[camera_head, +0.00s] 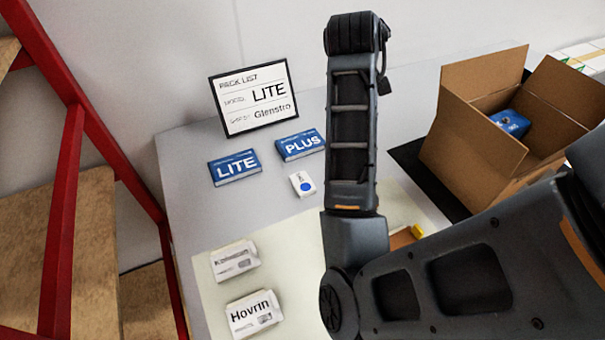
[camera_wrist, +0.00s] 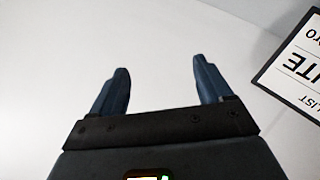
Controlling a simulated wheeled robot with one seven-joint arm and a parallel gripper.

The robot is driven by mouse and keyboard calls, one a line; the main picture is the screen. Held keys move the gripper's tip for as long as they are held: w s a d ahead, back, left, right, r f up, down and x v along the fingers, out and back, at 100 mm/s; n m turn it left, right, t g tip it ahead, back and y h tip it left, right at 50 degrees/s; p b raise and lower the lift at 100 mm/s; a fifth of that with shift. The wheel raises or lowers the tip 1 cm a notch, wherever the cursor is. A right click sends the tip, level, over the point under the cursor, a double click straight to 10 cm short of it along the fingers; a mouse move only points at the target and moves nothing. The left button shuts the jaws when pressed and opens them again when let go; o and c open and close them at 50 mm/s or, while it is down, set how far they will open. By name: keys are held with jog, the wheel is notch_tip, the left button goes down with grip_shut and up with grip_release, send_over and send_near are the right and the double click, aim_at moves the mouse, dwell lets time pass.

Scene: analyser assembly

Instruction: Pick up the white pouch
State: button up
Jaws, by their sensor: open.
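Two white packets lie on the pale mat at the lower left of the head view. One is marked "Hovrin" (camera_head: 253,313). The other packet (camera_head: 234,261) lies just behind it, its name hard to read. A smaller white item with a blue dot (camera_head: 302,184) lies farther back. I cannot tell which of these is the white pouch. My gripper (camera_wrist: 161,68) is open in the wrist view, with nothing between its fingers. I cannot make out its fingers in the head view. No packet shows in the wrist view.
The pack list sign (camera_head: 254,97) stands at the back, with blue LITE (camera_head: 234,168) and PLUS (camera_head: 300,145) boxes before it. An open cardboard box (camera_head: 467,152) at the right holds a blue item (camera_head: 510,123). A red frame (camera_head: 68,190) stands at the left.

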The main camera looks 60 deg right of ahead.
notch_tip(320, 180, down, 5)
jog(key=a+m+g+y, duration=0.1)
jog(key=a+y, duration=0.2)
jog(key=g+y, duration=0.1)
jog(key=y, duration=0.9)
send_over(304, 184)
notch_tip(304, 184, down, 10)
jog(key=shift+w+f, duration=0.1)
jog(key=shift+f, duration=3.95)
jog(key=c, duration=1.1)
